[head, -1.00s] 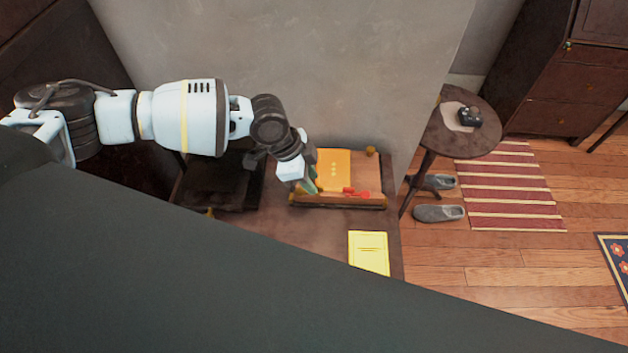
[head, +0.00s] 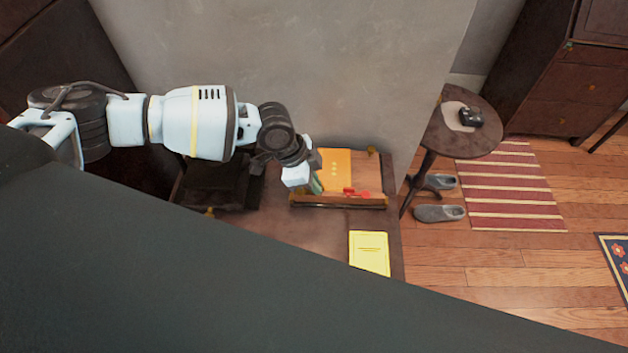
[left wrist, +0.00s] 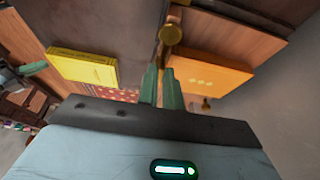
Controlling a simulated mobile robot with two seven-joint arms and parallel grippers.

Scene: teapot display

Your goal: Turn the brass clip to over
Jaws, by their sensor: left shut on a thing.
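The brass clip (left wrist: 171,36) shows in the left wrist view as a round brass piece just beyond my fingertips, at the edge of a wooden tray. My left gripper (head: 318,184) has green fingers, which are close together in the left wrist view (left wrist: 165,70) and shut on the clip. In the head view the gripper is at the left end of the wooden tray (head: 345,203), and the clip there is hidden behind it. The exact contact is hard to see.
An orange booklet (head: 334,164) and a small red object (head: 357,193) lie in the tray. A yellow booklet (head: 369,252) lies on the table in front. A dark stand (head: 225,185) is to the left, and a grey wall is behind.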

